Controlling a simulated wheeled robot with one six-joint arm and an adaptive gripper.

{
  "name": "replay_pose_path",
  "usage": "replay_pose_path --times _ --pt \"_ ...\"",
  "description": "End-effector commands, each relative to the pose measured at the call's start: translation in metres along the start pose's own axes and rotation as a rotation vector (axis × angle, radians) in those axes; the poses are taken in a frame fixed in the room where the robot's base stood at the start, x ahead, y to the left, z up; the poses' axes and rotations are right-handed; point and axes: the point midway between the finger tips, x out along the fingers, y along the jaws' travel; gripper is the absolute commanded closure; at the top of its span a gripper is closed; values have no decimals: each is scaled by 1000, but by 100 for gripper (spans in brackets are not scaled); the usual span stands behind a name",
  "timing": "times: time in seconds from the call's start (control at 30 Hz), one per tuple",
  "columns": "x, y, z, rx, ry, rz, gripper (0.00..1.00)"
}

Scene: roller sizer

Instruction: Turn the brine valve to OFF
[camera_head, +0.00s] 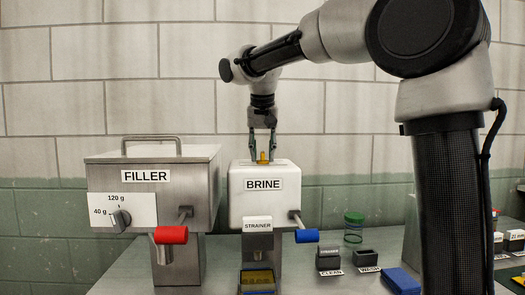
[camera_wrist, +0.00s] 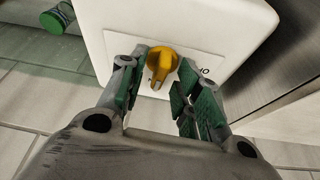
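My gripper (camera_head: 262,151) points straight down over the valve. In the wrist view my gripper (camera_wrist: 157,82) is open, one finger on each side of the handle, with gaps visible. Whether the fingers touch the box top is unclear.
The steel FILLER box (camera_head: 108,178) with a dial (camera_head: 120,218) and red-handled lever (camera_head: 171,235) stands left. A blue-handled lever (camera_head: 306,236) and STRAINER block (camera_head: 257,226) are at the brine box's front. A green-lidded jar (camera_head: 353,228) stands right.

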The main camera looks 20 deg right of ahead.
Motion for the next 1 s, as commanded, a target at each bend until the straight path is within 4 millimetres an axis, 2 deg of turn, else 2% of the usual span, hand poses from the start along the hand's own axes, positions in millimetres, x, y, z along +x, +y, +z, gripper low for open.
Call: replay_pose_path --times 0.07,0.1,0.27,0.67,1.0 --pt "0 0 0 0 0 0 67" --pt "0 0 0 0 0 0 71" --pt "0 0 0 0 0 0 100" --pt "-1 0 0 -27 1 -11 100" --pt "-1 2 0 -214 1 -90 100"
